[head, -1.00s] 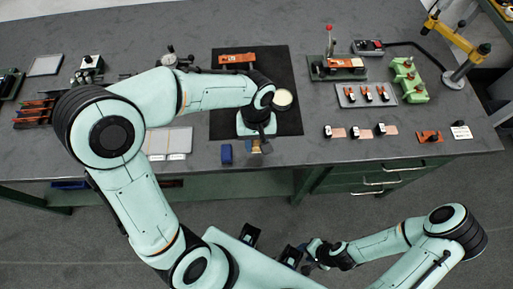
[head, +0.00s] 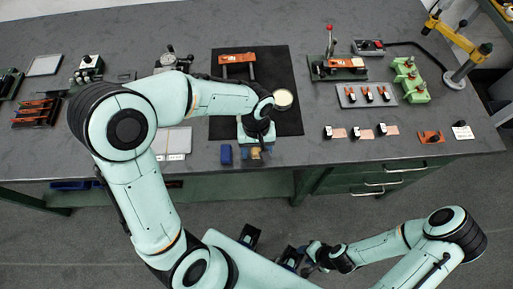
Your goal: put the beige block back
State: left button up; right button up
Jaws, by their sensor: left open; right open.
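A small beige-yellow block (head: 255,153) shows at the front edge of the bench, just below my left gripper (head: 256,148). My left gripper points down there and is open; its fingers are mostly hidden by my wrist, so I cannot tell whether they touch the block. A dark blue block (head: 226,154) stands just left of it. My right gripper (head: 309,262) is open, low in front of the bench and well away from it.
A black mat (head: 288,121) lies under my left forearm, with an orange-topped fixture (head: 237,58) at its back. A cream round piece (head: 283,98) shows beside my wrist. A grey tray (head: 352,101) and green rack (head: 410,82) stand right.

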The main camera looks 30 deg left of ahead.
pick_arm(q)
jog(key=shift+r, duration=0.15)
pick_arm(e)
jog(key=shift+r, duration=0.1)
pick_arm(q)
jog(key=shift+r, duration=0.3)
notch_tip(320, 180, up, 11)
jog(key=w+p, duration=0.1)
jog(key=p, duration=0.1)
jog(key=shift+a+r, duration=0.2)
jog(key=shift+a, duration=0.15)
pick_arm(e)
jog(key=shift+w+r, duration=0.35)
jog(key=shift+r, duration=0.2)
jog(key=shift+w+r, duration=0.3)
jog(key=shift+r, duration=0.2)
pick_arm(q)
jog(key=shift+w, duration=0.1)
